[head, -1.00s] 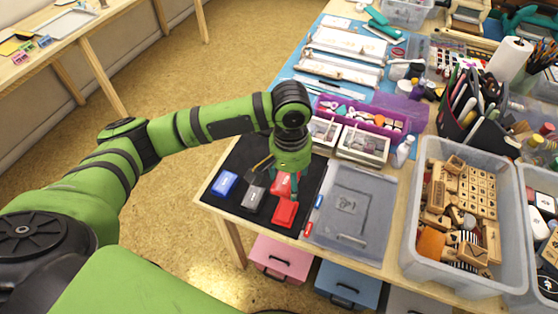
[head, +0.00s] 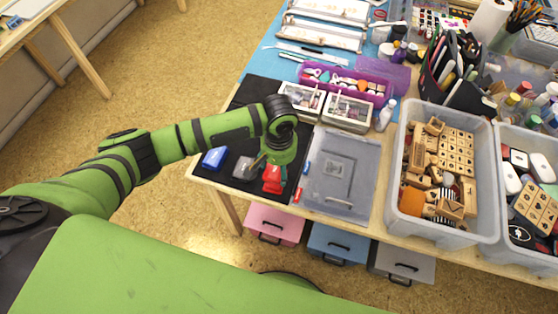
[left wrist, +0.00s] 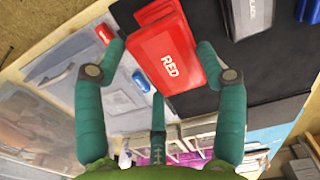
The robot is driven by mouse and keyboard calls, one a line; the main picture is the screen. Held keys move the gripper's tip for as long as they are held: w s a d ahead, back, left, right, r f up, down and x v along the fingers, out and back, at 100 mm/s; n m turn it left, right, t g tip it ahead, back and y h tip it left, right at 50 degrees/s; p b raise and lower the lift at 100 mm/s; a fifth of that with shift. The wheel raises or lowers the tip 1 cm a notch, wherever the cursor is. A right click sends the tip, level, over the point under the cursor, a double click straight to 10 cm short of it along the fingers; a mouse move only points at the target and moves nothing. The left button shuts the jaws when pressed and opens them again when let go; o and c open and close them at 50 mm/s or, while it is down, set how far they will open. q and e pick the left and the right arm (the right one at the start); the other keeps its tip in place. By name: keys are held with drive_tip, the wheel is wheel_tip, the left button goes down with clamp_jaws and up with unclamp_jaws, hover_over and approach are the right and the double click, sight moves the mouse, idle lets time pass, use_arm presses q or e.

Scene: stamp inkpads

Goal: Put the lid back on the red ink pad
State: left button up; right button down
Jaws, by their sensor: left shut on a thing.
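The red lid, marked RED, shows in the left wrist view (left wrist: 165,52) between the teal fingers of my left gripper (left wrist: 160,75). In the head view my left gripper (head: 277,168) is at the front left of the table, shut on this lid. The red ink pad (left wrist: 158,11) shows just past and beneath the lid, and a red part shows below the gripper in the head view (head: 272,183). The lid looks offset from the pad; whether they touch I cannot tell. My right gripper is not in view.
A blue ink pad (head: 213,158) and a dark grey one (head: 243,168) lie on the black mat (head: 258,90) to the left. A stamp bin (head: 400,215) stands farther right.

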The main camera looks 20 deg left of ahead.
use_arm(q)
drive_tip(key=shift+f+b, duration=0.55)
drive_tip(key=shift+f, duration=1.7)
drive_tip(key=shift+p, duration=0.8)
drive_tip(key=shift+f+p, duration=0.4)
drive_tip(key=shift+f, duration=0.15)
idle(0.8)
drive_tip(key=shift+p, duration=0.35)
idle(0.4)
drive_tip(key=o, duration=0.9)
drive_tip(key=shift+o, duration=0.2)
